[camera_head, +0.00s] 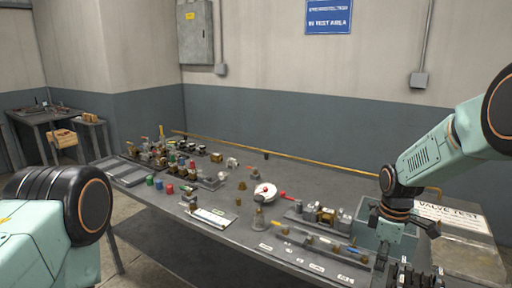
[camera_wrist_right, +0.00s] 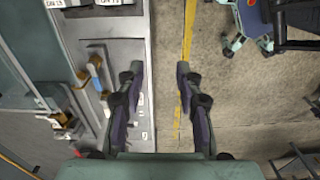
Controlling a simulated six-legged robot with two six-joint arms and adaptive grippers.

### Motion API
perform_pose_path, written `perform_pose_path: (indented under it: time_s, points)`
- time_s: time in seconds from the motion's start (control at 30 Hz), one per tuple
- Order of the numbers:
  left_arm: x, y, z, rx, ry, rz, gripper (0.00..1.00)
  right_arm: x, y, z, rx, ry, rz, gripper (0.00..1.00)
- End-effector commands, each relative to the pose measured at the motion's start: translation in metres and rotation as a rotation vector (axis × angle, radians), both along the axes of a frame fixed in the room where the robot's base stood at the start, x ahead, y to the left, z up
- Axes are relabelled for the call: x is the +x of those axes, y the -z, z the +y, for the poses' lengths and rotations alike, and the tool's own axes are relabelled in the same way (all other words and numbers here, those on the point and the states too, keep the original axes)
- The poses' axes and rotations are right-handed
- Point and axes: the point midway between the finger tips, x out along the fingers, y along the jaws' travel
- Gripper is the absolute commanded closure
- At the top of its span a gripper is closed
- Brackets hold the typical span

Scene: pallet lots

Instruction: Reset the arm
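My right arm comes in from the right in the head view. Its gripper (camera_head: 412,276) hangs low at the table's front right corner, partly cut off by the bottom edge. In the right wrist view, the right gripper (camera_wrist_right: 157,76) has its two fingers spread apart with nothing between them. Below it are the table's edge and the concrete floor. Of my left arm only a part shows at the lower left of the head view; the left gripper is out of the picture.
The grey table (camera_head: 168,211) carries several valves and fittings, mostly at its left. A grey-green bin (camera_head: 369,233) and a "VALVE TEST" sign (camera_head: 452,217) are close to my right arm. A side bench (camera_head: 37,116) stands far left.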

Motion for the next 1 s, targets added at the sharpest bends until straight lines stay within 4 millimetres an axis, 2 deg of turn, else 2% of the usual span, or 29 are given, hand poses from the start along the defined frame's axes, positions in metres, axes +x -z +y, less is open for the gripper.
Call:
perform_pose_path:
  time_s: [0.07, 0.2, 0.3, 0.47, 0.57, 0.67, 0.77, 0.9, 0.97, 1.0]
  points:
    - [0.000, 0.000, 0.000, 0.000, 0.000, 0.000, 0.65, 0.004, 0.000, 0.000, 0.000, 0.041, -0.015, 0.65]
    - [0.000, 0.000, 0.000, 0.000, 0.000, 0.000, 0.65, 0.025, 0.002, 0.000, 0.008, 0.153, -0.115, 0.65]
    - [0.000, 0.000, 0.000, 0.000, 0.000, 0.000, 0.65, 0.030, 0.008, 0.003, 0.023, 0.227, -0.167, 0.65]
    - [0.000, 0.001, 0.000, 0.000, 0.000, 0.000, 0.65, 0.030, 0.025, 0.011, 0.059, 0.359, -0.244, 0.65]
    - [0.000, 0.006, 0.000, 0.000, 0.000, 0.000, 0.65, 0.018, 0.050, 0.019, 0.090, 0.462, -0.285, 0.65]
    - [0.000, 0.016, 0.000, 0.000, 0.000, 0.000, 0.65, -0.007, 0.089, 0.030, 0.125, 0.588, -0.311, 0.65]
    - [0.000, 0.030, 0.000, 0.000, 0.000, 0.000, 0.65, -0.046, 0.135, 0.041, 0.157, 0.717, -0.321, 0.65]
    - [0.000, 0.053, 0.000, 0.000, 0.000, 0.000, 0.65, -0.116, 0.195, 0.055, 0.182, 0.882, -0.305, 0.65]
    - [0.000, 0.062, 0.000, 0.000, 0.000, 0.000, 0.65, -0.149, 0.216, 0.059, 0.182, 0.941, -0.289, 0.65]
    - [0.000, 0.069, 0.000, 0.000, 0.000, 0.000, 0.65, -0.172, 0.229, 0.061, 0.178, 0.974, -0.276, 0.65]
